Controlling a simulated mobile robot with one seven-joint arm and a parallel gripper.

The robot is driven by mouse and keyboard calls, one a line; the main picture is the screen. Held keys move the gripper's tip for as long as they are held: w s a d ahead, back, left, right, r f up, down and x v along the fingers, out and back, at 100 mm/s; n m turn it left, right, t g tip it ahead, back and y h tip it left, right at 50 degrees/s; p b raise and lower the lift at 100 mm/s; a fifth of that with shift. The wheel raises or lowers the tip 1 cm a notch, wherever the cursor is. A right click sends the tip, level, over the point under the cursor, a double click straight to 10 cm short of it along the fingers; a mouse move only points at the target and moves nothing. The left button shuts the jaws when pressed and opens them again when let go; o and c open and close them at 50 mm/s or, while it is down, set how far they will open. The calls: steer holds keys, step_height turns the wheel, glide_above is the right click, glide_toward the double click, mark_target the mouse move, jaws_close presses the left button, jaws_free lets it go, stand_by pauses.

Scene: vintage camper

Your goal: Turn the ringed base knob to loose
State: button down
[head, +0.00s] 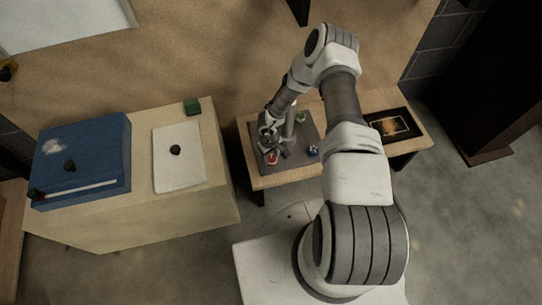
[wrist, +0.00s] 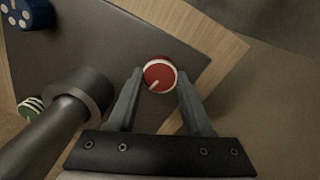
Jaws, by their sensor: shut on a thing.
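The ringed base knob (wrist: 160,73) is red with a white ring around its edge and a pale pointer line toward the lower left in the wrist view. It sits near the edge of a dark grey base plate (wrist: 150,45). In the head view the red knob (head: 272,159) shows just below my gripper (head: 269,147). In the wrist view my gripper (wrist: 158,84) has one finger on each side of the knob and is shut on it. No labels or marks for loose are readable around it.
A blue knob with white dots (wrist: 27,13) and a green-and-white striped knob (wrist: 31,106) are on the same plate. A dark post with a thick collar (wrist: 84,90) stands close left of my gripper. A tan cabinet (head: 130,228) with a blue case (head: 85,150) stands left.

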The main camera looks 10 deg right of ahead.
mark_target(270, 160)
steer(key=shift+n, duration=1.1)
steer(key=shift+c, duration=1.6)
jaws_free()
step_height(270, 160, up, 17)
steer(key=p, duration=0.7)
steer(key=shift+s+a+r, duration=0.2)
steer(key=shift+s+a, duration=0.05)
steer(key=shift+a, duration=0.1)
